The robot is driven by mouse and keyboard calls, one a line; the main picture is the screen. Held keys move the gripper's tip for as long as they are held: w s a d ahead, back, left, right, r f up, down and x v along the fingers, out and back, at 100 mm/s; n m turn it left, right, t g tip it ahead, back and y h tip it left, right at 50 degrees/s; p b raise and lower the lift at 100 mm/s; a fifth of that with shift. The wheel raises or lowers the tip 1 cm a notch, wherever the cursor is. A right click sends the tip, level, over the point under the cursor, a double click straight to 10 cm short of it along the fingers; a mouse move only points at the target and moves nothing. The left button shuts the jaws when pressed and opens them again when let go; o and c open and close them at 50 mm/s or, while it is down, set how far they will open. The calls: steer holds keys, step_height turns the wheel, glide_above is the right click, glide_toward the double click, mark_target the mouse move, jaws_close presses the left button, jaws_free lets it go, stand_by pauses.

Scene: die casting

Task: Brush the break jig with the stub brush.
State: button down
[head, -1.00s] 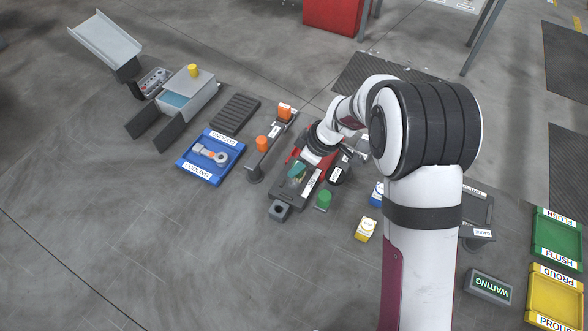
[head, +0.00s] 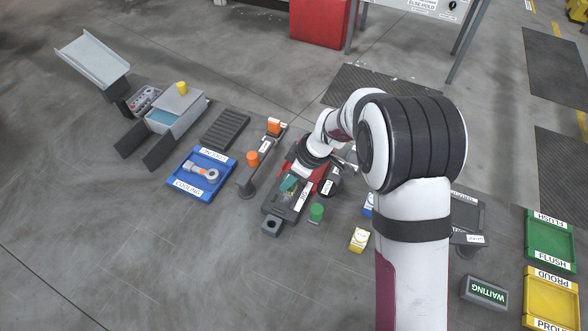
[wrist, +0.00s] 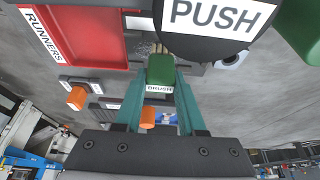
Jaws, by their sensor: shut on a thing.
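My gripper (wrist: 160,85) is shut on the stub brush (wrist: 160,70), a green block with a white BRUSH label held between teal fingers. Its pale bristles (wrist: 160,47) point away from the gripper onto or just over a dark grey fixture that I take as the break jig (wrist: 192,58); I cannot tell whether they touch. A round black part labelled PUSH (wrist: 212,22) is close beside the brush. In the head view my gripper (head: 289,184) is low over the dark jig (head: 278,209); the brush is hard to make out there.
A red RUNNERS tray (wrist: 85,38) lies beside the jig. Two orange-topped posts (head: 252,159) (head: 274,127) and a blue COOLING tray (head: 190,190) stand to the left. A green cylinder (head: 317,212) and a yellow-and-white box (head: 359,239) are at right. Front floor is clear.

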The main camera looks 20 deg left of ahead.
steer(key=shift+s+f, duration=0.15)
steer(key=shift+s, duration=1.9)
steer(key=shift+w+f, duration=0.15)
steer(key=shift+w, duration=3.85)
step_height(320, 180, up, 8)
